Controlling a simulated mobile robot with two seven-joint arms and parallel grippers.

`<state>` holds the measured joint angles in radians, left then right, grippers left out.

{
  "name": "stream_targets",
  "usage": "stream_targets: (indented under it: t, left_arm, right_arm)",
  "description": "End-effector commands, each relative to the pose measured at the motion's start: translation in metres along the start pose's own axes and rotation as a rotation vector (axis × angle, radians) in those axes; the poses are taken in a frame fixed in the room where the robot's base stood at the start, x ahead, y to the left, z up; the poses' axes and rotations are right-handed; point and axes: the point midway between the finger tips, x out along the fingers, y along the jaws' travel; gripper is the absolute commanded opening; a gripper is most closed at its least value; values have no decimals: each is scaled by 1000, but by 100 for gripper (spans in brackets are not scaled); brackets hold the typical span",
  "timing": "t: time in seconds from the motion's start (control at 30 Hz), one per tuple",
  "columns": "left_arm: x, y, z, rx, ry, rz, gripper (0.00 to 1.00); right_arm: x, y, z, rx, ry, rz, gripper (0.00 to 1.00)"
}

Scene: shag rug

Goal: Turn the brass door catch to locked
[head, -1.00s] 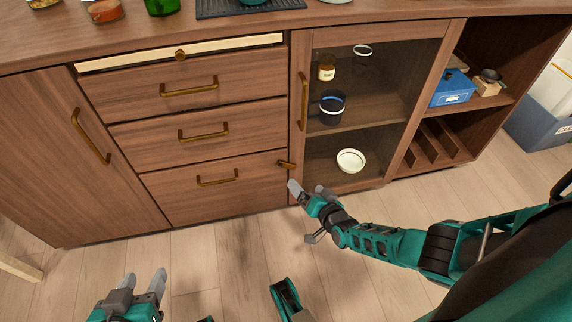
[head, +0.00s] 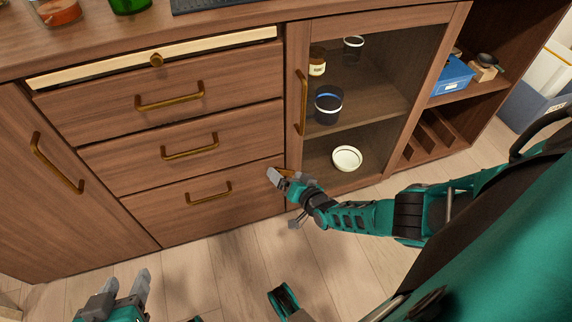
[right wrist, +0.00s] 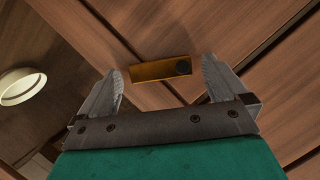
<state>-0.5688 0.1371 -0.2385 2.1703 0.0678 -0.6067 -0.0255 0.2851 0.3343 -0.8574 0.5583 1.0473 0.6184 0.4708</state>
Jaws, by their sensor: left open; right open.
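The brass door catch (right wrist: 160,70) is a short flat bar with a dark round pivot near one end, low on the cabinet front beside the glass door. In the right wrist view it lies between the fingertips of my open right gripper (right wrist: 162,85), with a gap to each finger. In the head view the catch (head: 286,172) is partly hidden by my right gripper (head: 277,177). The glass door (head: 355,105) is closed. My left gripper (head: 125,290) is open and empty, low at the left, over the floor.
Three drawers with brass handles (head: 188,146) stand left of the glass door. Behind the glass are a white bowl (head: 346,158), a dark cup (head: 328,104) and a jar (head: 317,62). An open shelf at right holds a blue box (head: 451,77). The floor (head: 240,270) in front is clear.

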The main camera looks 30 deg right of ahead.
Motion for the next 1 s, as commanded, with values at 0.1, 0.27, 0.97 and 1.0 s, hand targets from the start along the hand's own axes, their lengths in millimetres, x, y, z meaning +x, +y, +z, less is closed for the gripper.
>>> stream_targets:
  t: [0.1,0.27,0.97,1.0]
  left_arm:
    - [0,0,0,-1,1,1,51]
    - [0,1,-1,-1,1,1,51]
    - [-3,0,-7,-2,7,-1,51]
    - [-4,0,-8,-2,8,-2,51]
  right_arm:
    - [0,0,0,-1,0,0,99]
    - [0,0,0,-1,0,0,84]
    - [-1,-2,-2,-45,0,20,47]
    - [-2,-2,-3,-63,0,28,47]
